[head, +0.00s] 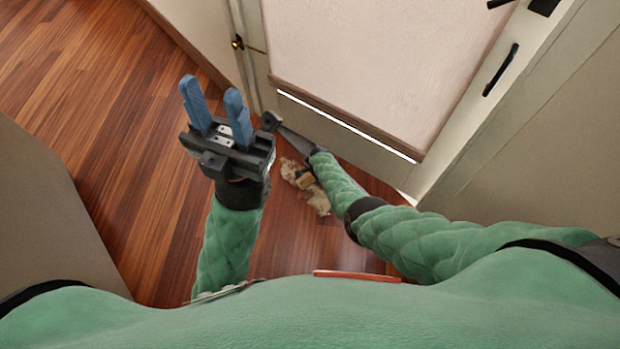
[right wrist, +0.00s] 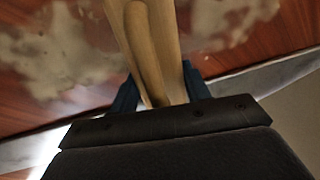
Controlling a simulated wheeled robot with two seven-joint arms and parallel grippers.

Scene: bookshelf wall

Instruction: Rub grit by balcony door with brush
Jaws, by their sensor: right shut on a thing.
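The wooden brush (right wrist: 150,45) is held in my right gripper (right wrist: 158,88), its blue fingers on both sides of the handle. A small wooden part of the brush (head: 305,181) shows in the head view beside my right forearm, over the grit. The pale, dusty grit (head: 318,201) lies in patches on the floor; it also shows in the right wrist view (right wrist: 60,58). The bristles are hidden, so contact with the grit cannot be told. My left gripper (head: 211,92) is raised and empty, its blue fingers apart. The balcony door (head: 385,50) stands just beyond the grit.
A dark door handle (head: 501,69) is on the pale frame at the right. A brass knob (head: 238,42) is at the upper left of the door. A beige surface (head: 50,215) stands at the left. The wooden floor (head: 80,90) is clear at the upper left.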

